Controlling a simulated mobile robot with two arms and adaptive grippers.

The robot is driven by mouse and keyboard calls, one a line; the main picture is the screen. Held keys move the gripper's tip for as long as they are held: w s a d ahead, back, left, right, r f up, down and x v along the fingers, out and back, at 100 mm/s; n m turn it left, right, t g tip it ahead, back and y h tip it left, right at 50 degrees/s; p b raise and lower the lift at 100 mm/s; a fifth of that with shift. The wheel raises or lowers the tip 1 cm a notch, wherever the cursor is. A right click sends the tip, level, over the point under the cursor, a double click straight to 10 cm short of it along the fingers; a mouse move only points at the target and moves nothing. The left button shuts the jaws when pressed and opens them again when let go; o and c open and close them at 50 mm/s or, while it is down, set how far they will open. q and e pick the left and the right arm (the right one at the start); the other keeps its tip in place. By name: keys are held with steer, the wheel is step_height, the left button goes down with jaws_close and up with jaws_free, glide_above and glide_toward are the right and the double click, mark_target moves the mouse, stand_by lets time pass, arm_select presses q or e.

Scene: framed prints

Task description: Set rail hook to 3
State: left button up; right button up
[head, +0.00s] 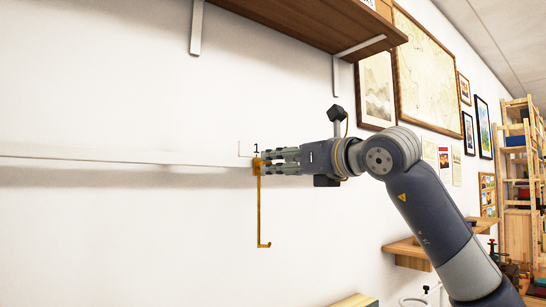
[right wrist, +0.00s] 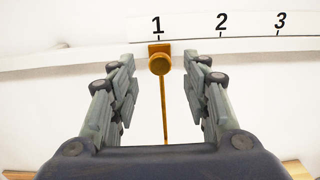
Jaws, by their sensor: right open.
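The orange rail hook (head: 260,210) hangs from the white wall rail (head: 120,160), its rod pointing down to a small bent tip. In the right wrist view the hook's round knob (right wrist: 160,64) and square slider sit directly under the mark 1 (right wrist: 157,26). The marks 2 (right wrist: 221,20) and 3 (right wrist: 280,21) stand further right along the rail there. My right gripper (head: 268,162) is at the hook's top end. In the right wrist view its fingers (right wrist: 160,90) are open, one on each side of the knob, with gaps visible. My left gripper is not in view.
A brown shelf (head: 310,25) on metal brackets is above the rail. Framed prints (head: 376,90) hang on the wall behind my right arm. A small wooden ledge (head: 410,250) is low at the right. The wall below the rail is clear around the hook.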

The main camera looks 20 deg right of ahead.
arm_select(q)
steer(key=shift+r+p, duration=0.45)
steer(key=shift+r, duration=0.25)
arm_select(e)
steer(key=x, duration=0.3)
steer(key=shift+w+a, duration=0.15)
steer(key=shift+w, duration=0.1)
